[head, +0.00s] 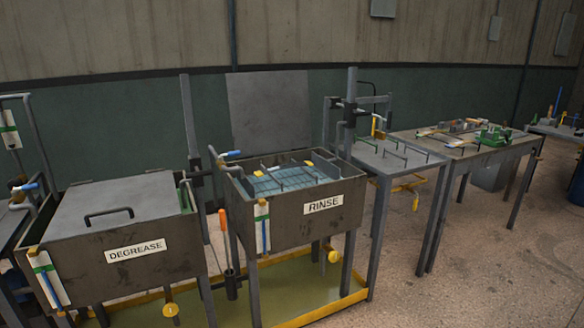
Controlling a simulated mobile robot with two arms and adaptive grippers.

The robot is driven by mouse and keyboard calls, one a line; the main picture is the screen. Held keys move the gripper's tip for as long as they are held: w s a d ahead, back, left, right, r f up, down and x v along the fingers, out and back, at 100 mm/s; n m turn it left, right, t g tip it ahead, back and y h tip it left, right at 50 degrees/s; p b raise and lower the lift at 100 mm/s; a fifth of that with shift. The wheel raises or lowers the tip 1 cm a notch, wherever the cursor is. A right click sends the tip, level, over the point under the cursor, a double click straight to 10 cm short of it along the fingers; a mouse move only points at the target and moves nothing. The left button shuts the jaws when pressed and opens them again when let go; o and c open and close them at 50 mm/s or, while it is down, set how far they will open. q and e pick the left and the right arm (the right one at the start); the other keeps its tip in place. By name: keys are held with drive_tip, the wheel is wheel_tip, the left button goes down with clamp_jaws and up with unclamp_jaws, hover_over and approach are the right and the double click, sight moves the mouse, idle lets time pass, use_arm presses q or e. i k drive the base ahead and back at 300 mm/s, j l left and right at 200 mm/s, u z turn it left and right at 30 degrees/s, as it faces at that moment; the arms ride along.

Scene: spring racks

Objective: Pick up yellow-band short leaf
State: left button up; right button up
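Neither of my grippers shows in the head view. I cannot pick out the yellow-band short leaf with certainty. Thin strip-like parts (428,131), some with yellowish and red bits, lie on the long worktable (500,150) at the right. They are too small to tell their bands or lengths. Small yellow pieces also show inside the open rinse tank (290,232), and I cannot tell what they are.
A degrease tank (110,272) with its lid (110,203) down stands at the left. The rinse tank's lid (270,108) stands raised. A grey table (395,158) with upright handles adjoins the rinse tank. A yellow-edged tray (318,312) lies below. Floor is clear at the lower right.

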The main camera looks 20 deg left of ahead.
sight(258, 174)
drive_tip(key=i+l+u, duration=0.2)
drive_tip(key=i, duration=0.4)
drive_tip(key=i+u, duration=0.25)
drive_tip(key=i, duration=0.35)
drive_tip(key=l, duration=0.05)
